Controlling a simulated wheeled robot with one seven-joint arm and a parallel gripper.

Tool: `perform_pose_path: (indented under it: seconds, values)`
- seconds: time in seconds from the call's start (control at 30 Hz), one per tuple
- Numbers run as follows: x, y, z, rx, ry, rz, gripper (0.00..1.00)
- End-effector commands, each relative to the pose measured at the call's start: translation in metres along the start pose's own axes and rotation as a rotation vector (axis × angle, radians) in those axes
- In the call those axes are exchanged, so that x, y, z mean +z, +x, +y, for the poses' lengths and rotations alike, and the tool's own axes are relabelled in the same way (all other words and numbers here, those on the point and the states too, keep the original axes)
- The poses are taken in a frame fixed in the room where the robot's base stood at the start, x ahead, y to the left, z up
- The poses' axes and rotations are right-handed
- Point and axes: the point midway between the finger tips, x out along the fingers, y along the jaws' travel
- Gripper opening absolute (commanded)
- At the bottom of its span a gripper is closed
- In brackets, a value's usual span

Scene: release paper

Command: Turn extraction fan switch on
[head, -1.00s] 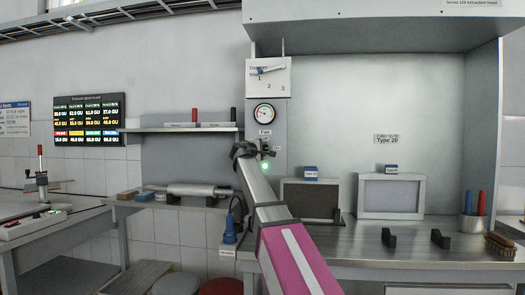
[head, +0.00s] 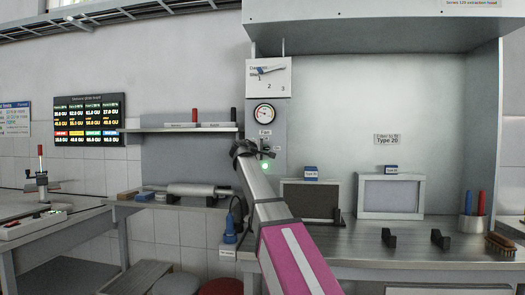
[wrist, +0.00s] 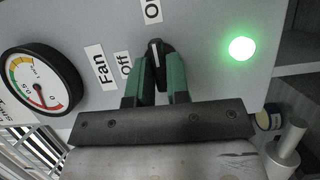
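The extraction fan switch (wrist: 156,50) is a small black knob with a white line, on a grey panel in the wrist view. Its white line points roughly up the picture. The "Off" label (wrist: 125,66) is beside it at the left, and the "On" label (wrist: 152,11) is above it. My gripper (wrist: 158,72) has its green fingers closed on both sides of the knob. In the head view my gripper (head: 266,150) is at the panel, just under the "Fan" label, and it hides the knob. A green light (wrist: 241,48) glows at the right of the switch.
A round gauge (wrist: 40,82) is left of the switch; it also shows in the head view (head: 265,114). The extraction hood (head: 390,30) is at the right. Framed filters (head: 391,194) stand on the bench below. A shelf (head: 180,129) is at the left.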

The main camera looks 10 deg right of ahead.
Motion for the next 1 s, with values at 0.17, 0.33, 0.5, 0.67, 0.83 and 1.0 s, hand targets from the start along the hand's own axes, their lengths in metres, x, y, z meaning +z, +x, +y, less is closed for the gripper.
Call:
perform_pose_path:
  seconds: [0.17, 0.33, 0.5, 0.67, 0.83, 1.0]
  values:
    - [0.000, 0.000, 0.000, 0.000, -0.001, 0.000, 0.39]
    - [0.000, 0.000, 0.000, 0.000, -0.002, 0.000, 0.39]
    - [0.001, -0.014, 0.000, 0.001, -0.002, 0.001, 0.39]
    - [0.002, -0.042, -0.001, 0.002, -0.001, 0.002, 0.39]
    - [0.001, -0.074, -0.001, 0.000, -0.001, 0.002, 0.39]
    - [0.001, -0.097, -0.001, 0.000, -0.001, 0.001, 0.39]
